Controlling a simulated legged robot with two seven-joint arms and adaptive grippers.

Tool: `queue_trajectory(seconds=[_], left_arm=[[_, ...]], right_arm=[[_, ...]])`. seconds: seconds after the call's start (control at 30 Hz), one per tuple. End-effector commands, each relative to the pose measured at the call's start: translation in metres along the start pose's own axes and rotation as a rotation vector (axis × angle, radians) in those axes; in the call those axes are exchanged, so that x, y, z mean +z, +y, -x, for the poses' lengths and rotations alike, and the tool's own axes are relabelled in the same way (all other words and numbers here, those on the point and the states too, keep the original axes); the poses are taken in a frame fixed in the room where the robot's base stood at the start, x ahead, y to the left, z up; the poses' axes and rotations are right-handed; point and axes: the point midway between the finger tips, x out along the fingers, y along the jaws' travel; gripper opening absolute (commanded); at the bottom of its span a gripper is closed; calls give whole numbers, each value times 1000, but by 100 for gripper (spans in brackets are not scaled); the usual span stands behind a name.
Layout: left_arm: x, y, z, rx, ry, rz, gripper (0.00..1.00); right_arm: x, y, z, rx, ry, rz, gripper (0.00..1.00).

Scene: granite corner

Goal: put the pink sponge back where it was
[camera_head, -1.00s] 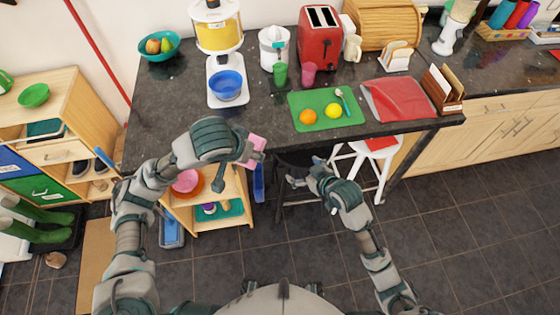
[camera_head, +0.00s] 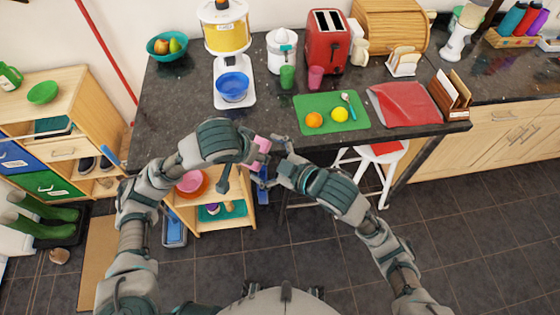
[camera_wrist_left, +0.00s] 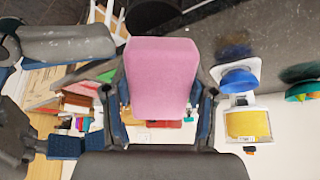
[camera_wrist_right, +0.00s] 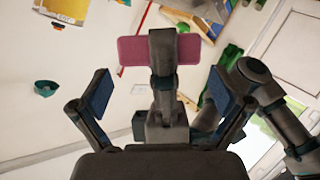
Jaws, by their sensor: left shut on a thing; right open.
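The pink sponge (camera_head: 262,144) is held in my left gripper (camera_head: 256,150), in front of the counter's front edge. In the left wrist view the sponge (camera_wrist_left: 160,78) sits between the two fingers, which are shut on it. My right gripper (camera_head: 276,158) is close to the sponge's right side. In the right wrist view its fingers (camera_wrist_right: 162,100) are spread wide, with the sponge (camera_wrist_right: 132,50) and my left gripper ahead between them. I cannot tell from the head view whether the right fingers touch the sponge.
The dark counter (camera_head: 185,95) holds a green board (camera_head: 330,122) with fruit, a red folded cloth (camera_head: 403,104), a toaster (camera_head: 326,42) and a blue bowl (camera_head: 232,86). A wooden shelf cart (camera_head: 235,222) stands below my left arm.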

Motion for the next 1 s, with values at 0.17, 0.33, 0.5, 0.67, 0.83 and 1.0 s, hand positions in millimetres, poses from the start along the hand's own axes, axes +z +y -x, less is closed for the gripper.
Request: queue_trajectory(seconds=[0.17, 0.33, 0.5, 0.67, 0.83, 1.0], left_arm=[[0, 0, 0, 0, 0, 0, 1], [0, 0, 0, 0, 1, 0, 1], [0, 1, 0, 0, 1, 0, 1], [0, 1, 0, 0, 0, 0, 1], [0, 0, 0, 0, 0, 0, 1], [0, 0, 0, 1, 0, -1, 1]], right_arm=[[0, 0, -32, -1, 0, -2, 100], [0, 0, -50, 0, 1, -2, 100], [0, 0, -56, 1, 0, -1, 100], [0, 0, -56, 1, 0, -1, 100], [0, 0, -56, 1, 0, -1, 68], [0, 1, -56, 3, -1, -1, 56]])
